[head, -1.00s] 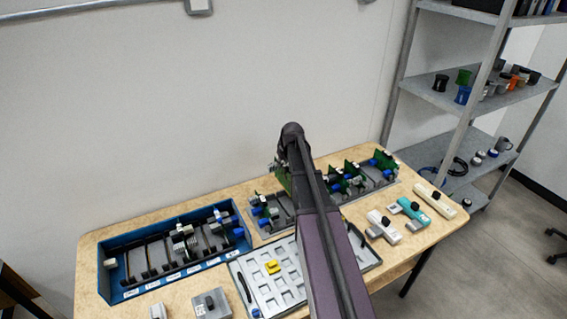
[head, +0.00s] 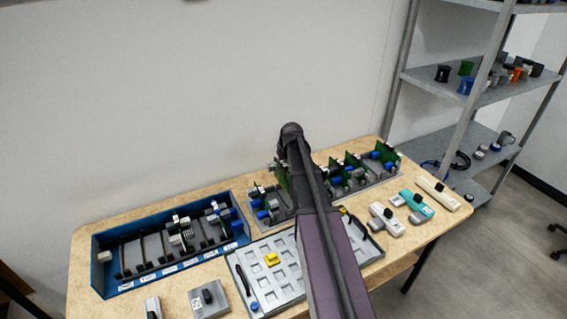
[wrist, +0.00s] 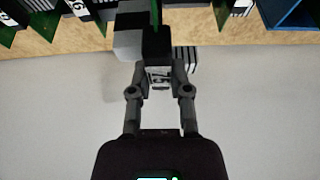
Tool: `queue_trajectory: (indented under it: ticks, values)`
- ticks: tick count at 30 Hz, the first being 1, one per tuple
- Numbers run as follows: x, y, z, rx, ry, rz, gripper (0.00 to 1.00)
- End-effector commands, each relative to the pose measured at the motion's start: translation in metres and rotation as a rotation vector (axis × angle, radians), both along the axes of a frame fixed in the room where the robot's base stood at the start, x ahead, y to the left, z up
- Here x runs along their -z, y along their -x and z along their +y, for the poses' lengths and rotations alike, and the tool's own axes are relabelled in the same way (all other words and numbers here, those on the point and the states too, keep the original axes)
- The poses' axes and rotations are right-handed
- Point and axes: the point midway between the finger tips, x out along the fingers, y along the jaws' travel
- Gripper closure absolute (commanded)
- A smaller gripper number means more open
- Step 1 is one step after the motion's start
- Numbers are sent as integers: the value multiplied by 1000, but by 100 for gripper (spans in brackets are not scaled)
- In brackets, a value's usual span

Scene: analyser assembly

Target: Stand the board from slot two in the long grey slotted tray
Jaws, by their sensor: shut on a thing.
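My gripper (wrist: 159,80) is shut on a board, gripping a dark block at its edge. The board (wrist: 156,14) is green and shows nearly edge-on in the wrist view, with grey blocks beside it. In the head view the held board (head: 283,178) shows just left of my arm, upright above the long grey slotted tray. My arm hides the fingers there. The grey tray (head: 372,187) lies along the back right of the table and holds several upright green boards with blue and grey parts. I cannot tell whether the held board touches the tray.
A blue slotted case (head: 107,284) with labels and several dark dividers stands at the left. A pale compartment tray (head: 243,262) with a yellow piece (head: 271,258) lies at the front middle. White and teal tools (head: 416,206) lie at the right. A metal shelf (head: 440,93) stands behind right.

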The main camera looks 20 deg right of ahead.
Motion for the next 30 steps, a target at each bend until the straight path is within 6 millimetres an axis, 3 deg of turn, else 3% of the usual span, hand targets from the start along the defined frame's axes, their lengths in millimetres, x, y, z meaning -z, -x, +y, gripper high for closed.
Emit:
queue_trajectory:
  ticks: [16, 30]
  values:
    - [29, 0, 1, -1, 0, 0, 100]
    - [35, 0, 1, -1, -1, 0, 100]
